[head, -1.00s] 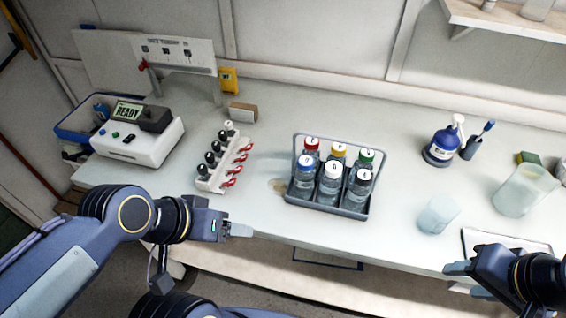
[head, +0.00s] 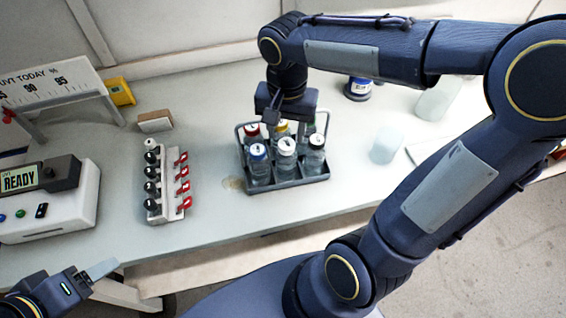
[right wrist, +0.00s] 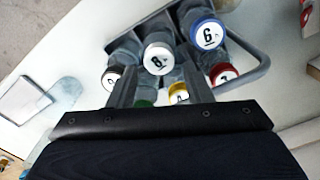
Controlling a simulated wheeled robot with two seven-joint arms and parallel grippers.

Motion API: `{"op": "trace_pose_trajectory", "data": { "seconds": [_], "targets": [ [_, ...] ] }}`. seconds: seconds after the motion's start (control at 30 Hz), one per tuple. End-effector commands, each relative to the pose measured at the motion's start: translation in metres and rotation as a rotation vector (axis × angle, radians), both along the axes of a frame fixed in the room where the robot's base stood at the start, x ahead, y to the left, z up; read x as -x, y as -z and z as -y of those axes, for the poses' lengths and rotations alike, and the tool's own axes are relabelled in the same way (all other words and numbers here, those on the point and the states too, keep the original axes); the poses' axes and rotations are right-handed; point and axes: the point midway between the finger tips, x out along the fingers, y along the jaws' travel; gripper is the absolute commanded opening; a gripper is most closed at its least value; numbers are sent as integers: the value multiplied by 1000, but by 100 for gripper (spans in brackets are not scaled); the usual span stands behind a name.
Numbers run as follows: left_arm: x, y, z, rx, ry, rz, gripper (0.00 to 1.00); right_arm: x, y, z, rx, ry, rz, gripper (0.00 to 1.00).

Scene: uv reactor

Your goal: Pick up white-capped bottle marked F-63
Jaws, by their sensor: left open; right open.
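The rack holds two white-capped bottles in its front row in the head view: a middle one (head: 286,147) and a right one (head: 316,141). They also show in the right wrist view as a middle cap (right wrist: 158,58) and a left cap (right wrist: 112,78). Cap marks are too small to tell which is F-63. My right gripper (head: 288,112) is over the back of the rack, pointing down, open and empty. In the right wrist view its fingers (right wrist: 160,76) lie either side of the middle white cap's line, apart from it. My left gripper (head: 98,272) is open and empty at lower left.
The grey rack (head: 290,183) also holds blue (head: 258,151), red (head: 252,131), yellow (head: 282,128) and green-capped bottles. Left are a switch strip (head: 163,190) and READY device (head: 50,200); right is a translucent cup (head: 386,145). The front counter is clear.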

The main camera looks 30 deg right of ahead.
Motion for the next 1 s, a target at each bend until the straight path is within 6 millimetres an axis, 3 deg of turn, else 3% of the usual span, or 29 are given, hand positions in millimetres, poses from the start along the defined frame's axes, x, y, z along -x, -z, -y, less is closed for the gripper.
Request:
{"op": "trace_pose_trajectory", "data": {
  "seconds": [0.03, 0.2, 0.47, 0.8, 1.0],
  "targets": [
    [0, 14, 0, 0, 0, 0, 68, 0, 15, 0, 0, 0, -1, 46],
    [0, 32, 0, 0, 0, -1, 68, 0, 38, 0, -1, 0, -1, 46],
    [0, 30, 0, 0, 0, 0, 68, 0, 37, 0, 0, 0, 0, 46],
    [0, 30, 0, 0, 0, 0, 68, 0, 37, 0, -1, 0, 1, 1],
    [0, 30, 0, 0, 0, 0, 68, 0, 36, 0, -1, 0, 1, 0]
  ]
}}
